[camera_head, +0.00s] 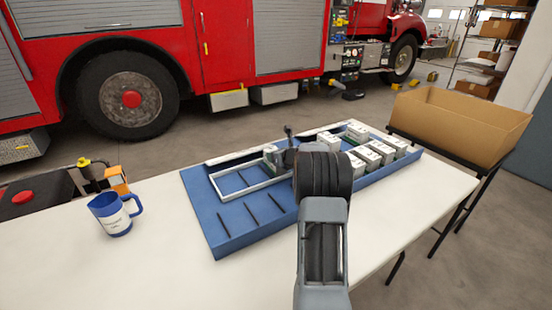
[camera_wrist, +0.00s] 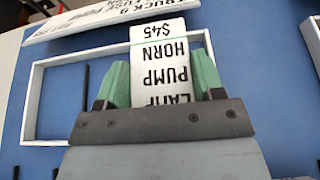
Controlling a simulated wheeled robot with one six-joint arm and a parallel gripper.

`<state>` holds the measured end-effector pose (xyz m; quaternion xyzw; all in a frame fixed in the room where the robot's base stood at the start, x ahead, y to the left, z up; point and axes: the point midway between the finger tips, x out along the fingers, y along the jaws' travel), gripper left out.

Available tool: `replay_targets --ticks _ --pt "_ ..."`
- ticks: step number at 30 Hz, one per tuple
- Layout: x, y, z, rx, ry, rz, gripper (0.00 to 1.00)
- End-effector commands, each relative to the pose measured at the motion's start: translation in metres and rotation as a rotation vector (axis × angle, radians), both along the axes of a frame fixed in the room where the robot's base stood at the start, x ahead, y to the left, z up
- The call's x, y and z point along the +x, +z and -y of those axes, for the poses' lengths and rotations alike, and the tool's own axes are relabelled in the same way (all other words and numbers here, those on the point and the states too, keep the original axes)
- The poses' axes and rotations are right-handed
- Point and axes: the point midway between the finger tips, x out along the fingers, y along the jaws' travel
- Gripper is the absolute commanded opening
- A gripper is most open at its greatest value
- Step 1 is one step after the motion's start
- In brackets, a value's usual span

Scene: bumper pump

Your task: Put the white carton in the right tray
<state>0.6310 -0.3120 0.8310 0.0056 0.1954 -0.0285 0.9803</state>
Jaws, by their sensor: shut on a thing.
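My gripper (camera_wrist: 161,70) is shut on a white carton (camera_wrist: 158,47), with a green finger on either side. Black print on the carton reads LAMP, PUMP, HORN and $45, upside down in the wrist view. The carton is over an empty white rectangular frame (camera_wrist: 36,100) on a blue board; whether it touches the board cannot be told. In the head view the frame (camera_head: 240,193) is left of my arm. Several white cartons (camera_head: 367,156) stand on the board's right part, where my arm partly hides the layout. A second pale frame edge (camera_wrist: 313,40) shows at the wrist view's right.
The blue board (camera_head: 225,238) lies on a white table (camera_head: 150,270). A blue and white mug (camera_head: 110,215) stands at left. A large cardboard box (camera_head: 455,120) is beyond the table's right end. A white lettered strip (camera_wrist: 100,17) runs along the board's back.

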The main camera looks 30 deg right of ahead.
Motion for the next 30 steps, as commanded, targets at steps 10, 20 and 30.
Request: replay_targets --ticks 10,20,30 --pt "0.0002 -0.0022 -0.0002 0.0 0.0 0.002 0.29" --pt "0.0 -0.0052 -0.0003 0.0 0.001 0.0 0.8" --pt "-0.0001 -0.0036 -0.0002 0.0 0.001 0.0 0.87"
